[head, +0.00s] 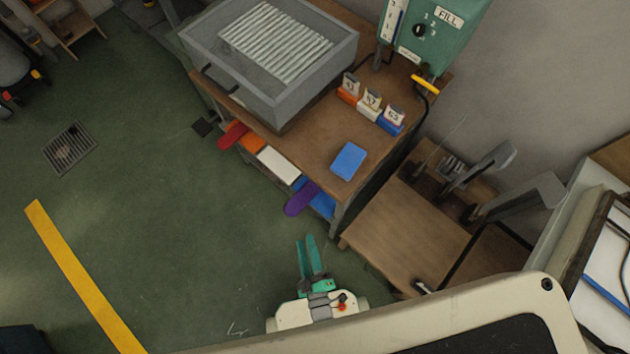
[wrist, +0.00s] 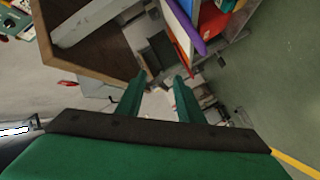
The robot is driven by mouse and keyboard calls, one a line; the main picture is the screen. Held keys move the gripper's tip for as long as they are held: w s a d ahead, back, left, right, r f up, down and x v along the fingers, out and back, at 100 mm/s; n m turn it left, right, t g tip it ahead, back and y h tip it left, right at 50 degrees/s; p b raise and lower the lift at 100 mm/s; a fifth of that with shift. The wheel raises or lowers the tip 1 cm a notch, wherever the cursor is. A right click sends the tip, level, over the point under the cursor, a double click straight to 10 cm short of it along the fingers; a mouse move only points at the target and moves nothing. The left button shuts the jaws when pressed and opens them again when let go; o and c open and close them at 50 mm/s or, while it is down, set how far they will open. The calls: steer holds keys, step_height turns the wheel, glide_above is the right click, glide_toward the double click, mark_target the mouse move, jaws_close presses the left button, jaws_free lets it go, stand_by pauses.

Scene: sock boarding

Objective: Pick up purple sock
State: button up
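The purple sock (head: 301,198) sticks out over the front edge of a shelf below the wooden bench top, at the near end of a row of coloured pieces. Its rear part is hidden under the bench top. In the wrist view the purple sock (wrist: 186,28) shows as a slanting strip at the top, beyond the fingertips and right of centre. My gripper (head: 306,239) has green fingers pointing toward the bench, over the floor and short of the sock. In the wrist view my gripper (wrist: 160,77) is open, with nothing between its fingers.
Red (head: 233,135), orange (head: 253,144), white (head: 279,164) and blue (head: 322,205) pieces share the shelf. A blue block (head: 348,161) and a grey tray (head: 300,95) sit on the bench top (head: 310,145). A lower wooden table (head: 408,232) stands to the right.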

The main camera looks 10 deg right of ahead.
mark_target(292, 198)
steer(key=w+f+n+t+y, duration=0.1)
steer(key=w+f+n, duration=0.65)
steer(key=f, duration=0.45)
steer(key=shift+n, duration=0.35)
steer(key=w, duration=0.3)
steer(key=w+a, duration=0.1)
steer(key=w, duration=0.6)
steer(key=shift+w+a+f, duration=0.15)
steer(key=shift+w+f, duration=0.1)
steer(key=shift+w, duration=0.15)
steer(key=shift+c, duration=0.3)
jaws_close()
